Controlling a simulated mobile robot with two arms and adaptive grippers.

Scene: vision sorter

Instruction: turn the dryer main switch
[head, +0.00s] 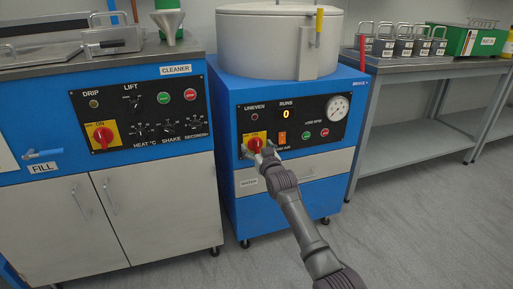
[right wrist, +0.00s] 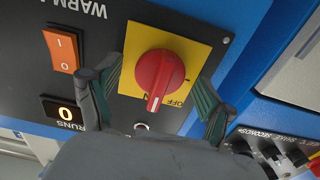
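The dryer (head: 228,95) is the blue cabinet with a round grey drum on top. Its main switch, a red knob (head: 254,144) on a yellow plate, is at the lower left of the black panel. In the right wrist view the red knob (right wrist: 160,75) has a white mark pointing down in the picture, and "OFF" is readable beside it. My right gripper (head: 259,151) is in front of the switch. In the right wrist view its fingers (right wrist: 157,92) are open, one on each side of the knob, with gaps visible. My left gripper is not in view.
An orange rocker switch (right wrist: 61,51) and a display reading 0 (right wrist: 65,113) are close to the fingers. The cleaner (head: 140,115) at left has a similar red knob (head: 103,136). A table (head: 420,66) with several metal boxes stands at right. The floor in front is clear.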

